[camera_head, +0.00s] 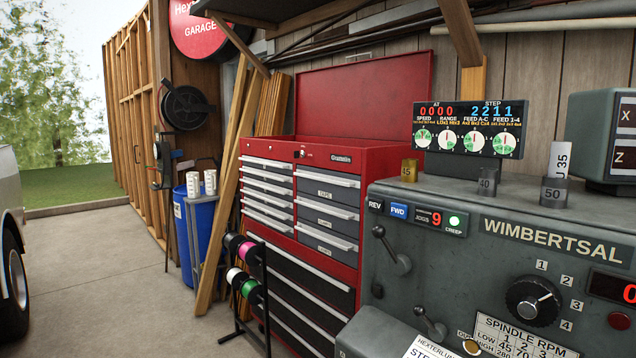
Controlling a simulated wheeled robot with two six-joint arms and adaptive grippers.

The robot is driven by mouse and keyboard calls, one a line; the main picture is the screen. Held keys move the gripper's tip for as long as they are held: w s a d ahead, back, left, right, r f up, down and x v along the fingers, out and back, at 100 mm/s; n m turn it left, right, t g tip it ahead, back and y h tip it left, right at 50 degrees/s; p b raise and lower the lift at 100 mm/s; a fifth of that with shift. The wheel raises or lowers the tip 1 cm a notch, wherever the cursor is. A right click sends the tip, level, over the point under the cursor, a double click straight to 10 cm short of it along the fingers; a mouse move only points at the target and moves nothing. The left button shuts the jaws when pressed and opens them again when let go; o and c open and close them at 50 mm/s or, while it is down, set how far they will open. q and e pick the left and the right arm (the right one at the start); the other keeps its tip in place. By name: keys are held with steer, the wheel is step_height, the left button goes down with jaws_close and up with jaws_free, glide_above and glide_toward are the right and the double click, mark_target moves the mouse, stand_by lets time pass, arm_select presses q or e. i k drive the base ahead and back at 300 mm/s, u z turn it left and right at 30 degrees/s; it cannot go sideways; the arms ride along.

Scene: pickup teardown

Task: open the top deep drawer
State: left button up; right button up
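A red tool chest (377,190) stands against the back wall with its lid (365,95) raised. Its upper part has several shallow grey drawers (266,192) on the left and taller grey drawers (324,214) on the right, one labelled TAPE. Below, a red cabinet holds wide black deep drawers with light handle strips; the top one (310,282) is under the upper chest. All the drawers appear shut. The lower cabinet is partly hidden by the spool rack at left and the grey machine at right. Neither of my grippers is in view.
A grey lathe-like machine (450,213) fills the right foreground. A rack of coloured spools (250,290) stands before the cabinet's left side. A blue barrel (184,225) and leaning boards (222,240) are further left. Concrete floor (100,270) is open at left, beside a vehicle (12,200).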

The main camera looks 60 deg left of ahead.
mark_target(342, 187)
steer(key=u, duration=2.6)
steer(key=i, duration=0.65)
steer(key=u, duration=0.55)
steer(key=i, duration=2.15)
steer(key=z, duration=3.3)
